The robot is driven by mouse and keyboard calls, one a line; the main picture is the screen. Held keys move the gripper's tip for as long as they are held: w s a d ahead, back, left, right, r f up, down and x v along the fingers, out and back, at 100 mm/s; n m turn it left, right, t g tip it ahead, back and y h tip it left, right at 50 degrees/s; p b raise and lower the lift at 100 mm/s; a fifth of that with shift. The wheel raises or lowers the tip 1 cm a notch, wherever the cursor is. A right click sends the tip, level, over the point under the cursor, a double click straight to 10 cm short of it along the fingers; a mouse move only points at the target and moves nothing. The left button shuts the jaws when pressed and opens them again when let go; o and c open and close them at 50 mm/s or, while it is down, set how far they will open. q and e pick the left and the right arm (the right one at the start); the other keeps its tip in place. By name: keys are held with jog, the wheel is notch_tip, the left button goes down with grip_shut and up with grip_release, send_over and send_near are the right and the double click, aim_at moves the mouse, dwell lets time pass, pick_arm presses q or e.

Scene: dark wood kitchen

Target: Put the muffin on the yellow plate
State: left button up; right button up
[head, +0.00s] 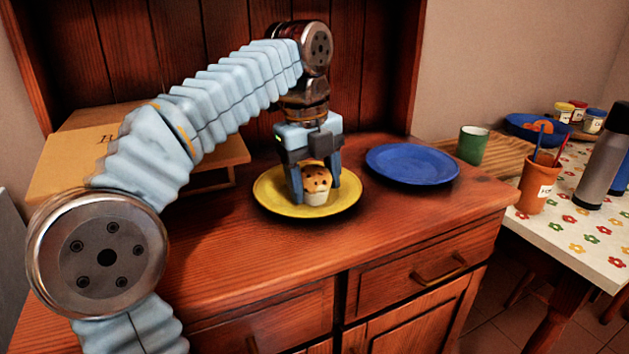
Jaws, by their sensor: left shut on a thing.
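The muffin (316,184), brown-topped with dark spots and a pale wrapper, is over the yellow plate (272,204) on the wooden cabinet. My left gripper (314,190) points straight down and is shut on the muffin, one finger on each side. The muffin's base appears at the plate's surface, but I cannot tell whether it touches. The back of the plate is partly hidden by the gripper. My right gripper is not in view.
A blue plate (412,164) lies to the right of the yellow plate. A box (75,155) stands at the left behind my arm. A green cup (472,145), an orange cup (535,185) and a grey flask (600,160) stand farther right.

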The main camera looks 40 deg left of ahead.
aim_at(307, 171)
pick_arm(q)
jog(key=shift+f, duration=0.15)
jog(key=o, duration=0.3)
jog(key=shift+o, duration=0.2)
notch_tip(307, 171, up, 12)
jog(key=s+p, duration=0.1)
jog(key=p, duration=0.4)
jog(key=shift+s+a+r, duration=0.15)
jog(key=shift+a+r, duration=0.05)
jog(key=shift+a, duration=0.05)
